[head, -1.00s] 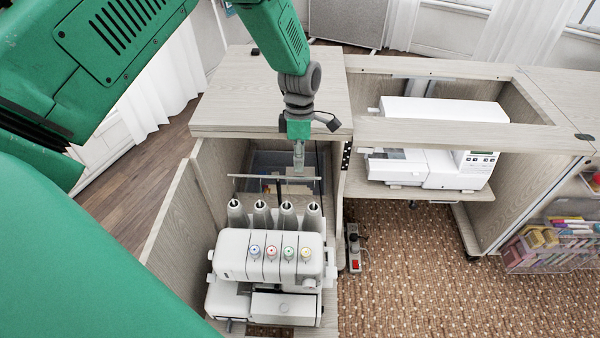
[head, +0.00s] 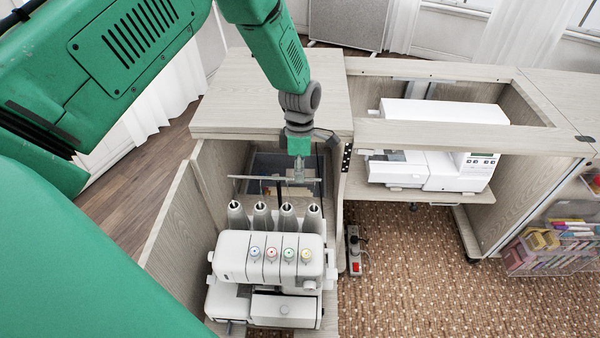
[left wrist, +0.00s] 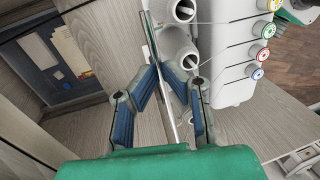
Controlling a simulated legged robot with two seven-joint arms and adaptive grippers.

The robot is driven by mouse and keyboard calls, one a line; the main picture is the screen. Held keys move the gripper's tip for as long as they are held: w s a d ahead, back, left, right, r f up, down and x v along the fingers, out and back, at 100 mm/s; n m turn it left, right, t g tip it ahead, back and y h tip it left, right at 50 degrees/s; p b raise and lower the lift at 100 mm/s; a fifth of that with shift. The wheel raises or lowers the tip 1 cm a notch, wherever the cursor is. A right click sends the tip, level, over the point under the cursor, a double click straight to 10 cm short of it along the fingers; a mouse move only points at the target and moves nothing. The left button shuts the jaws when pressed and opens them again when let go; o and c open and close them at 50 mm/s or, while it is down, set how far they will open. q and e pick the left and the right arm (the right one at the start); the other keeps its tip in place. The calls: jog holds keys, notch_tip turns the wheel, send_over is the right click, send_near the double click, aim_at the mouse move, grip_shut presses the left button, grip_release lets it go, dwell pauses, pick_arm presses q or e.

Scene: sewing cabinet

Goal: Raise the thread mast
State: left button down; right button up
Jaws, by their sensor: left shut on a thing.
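The white serger (head: 270,257) stands in the open left bay of the cabinet, with a row of grey cone holders at its back. The thread mast (head: 248,177) is a thin crossbar just above and behind the cones. In the left wrist view, the mast's bar (left wrist: 152,45) runs lengthwise between my fingers. My left gripper (head: 299,176) comes down from above onto the bar's right part and is shut on it; it also shows in the left wrist view (left wrist: 168,84). The mast's lower post is mostly hidden. My right gripper is out of view.
Wooden cabinet walls (head: 168,215) flank the bay, and a cabinet top (head: 265,92) lies behind it. A white sewing machine (head: 430,168) sits in the right bay. A power strip (head: 354,250) lies right of the serger.

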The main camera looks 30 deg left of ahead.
pick_arm(q)
notch_tip(320, 180, up, 19)
jog(key=p, duration=1.4)
jog(key=shift+r, duration=0.15)
jog(key=c, duration=1.7)
grip_release()
jog(key=r, duration=0.3)
jog(key=w+a+r, duration=0.1)
jog(key=r, duration=0.3)
jog(key=w+r, duration=0.1)
jog(key=r, duration=0.3)
jog(key=shift+w+a+r, duration=0.1)
jog(key=shift+a+r, duration=0.05)
jog(key=shift+r, duration=0.05)
